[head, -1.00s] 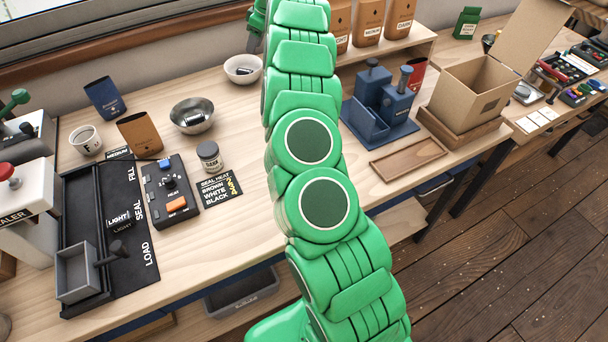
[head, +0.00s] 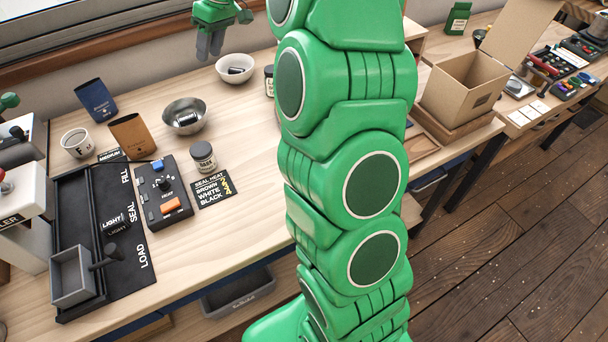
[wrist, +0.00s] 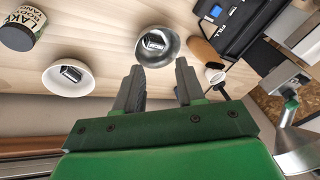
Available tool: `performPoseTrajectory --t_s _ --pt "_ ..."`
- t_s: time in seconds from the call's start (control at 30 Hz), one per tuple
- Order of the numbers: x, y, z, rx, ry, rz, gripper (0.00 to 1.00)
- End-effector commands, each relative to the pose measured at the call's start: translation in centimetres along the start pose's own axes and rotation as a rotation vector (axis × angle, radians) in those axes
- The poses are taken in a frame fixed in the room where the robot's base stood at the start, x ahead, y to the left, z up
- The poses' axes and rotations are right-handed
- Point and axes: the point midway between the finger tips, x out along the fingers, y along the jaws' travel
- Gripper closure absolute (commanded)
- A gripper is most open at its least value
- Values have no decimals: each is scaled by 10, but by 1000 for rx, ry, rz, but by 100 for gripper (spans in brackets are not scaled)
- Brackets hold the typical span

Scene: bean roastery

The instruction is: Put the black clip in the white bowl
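The white bowl (head: 222,74) stands at the back of the bench, and a small dark item with a pale face (head: 236,70) lies in it. The white bowl also shows at left in the wrist view (wrist: 52,86). A steel bowl (head: 172,128) nearer the front holds a similar black item (head: 186,117); it shows ahead of my fingers in the wrist view (wrist: 142,60). I cannot tell for certain which item is the black clip. My gripper (head: 209,56) hangs above the bench left of the white bowl; its fingers are apart and empty in the wrist view (wrist: 158,72).
A cup (head: 78,143), a brown pouch (head: 132,136), a blue pouch (head: 95,100), a lidded jar (head: 203,158) and a control box (head: 163,195) stand around the steel bowl. My green arm hides the bench's middle. An open carton (head: 470,90) stands right.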

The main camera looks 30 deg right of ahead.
Motion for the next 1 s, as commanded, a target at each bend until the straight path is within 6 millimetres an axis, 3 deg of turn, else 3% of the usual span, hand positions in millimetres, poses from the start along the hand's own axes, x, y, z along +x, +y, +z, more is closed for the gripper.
performPoseTrajectory --t_s 0.1,0.4,0.77,1.0 --pt "-7 -30 19 26 -26 1 61" --pt "-16 -94 74 109 -94 20 61" --pt "-19 -158 155 227 -176 72 61" --pt "-15 -193 218 321 -230 117 61"
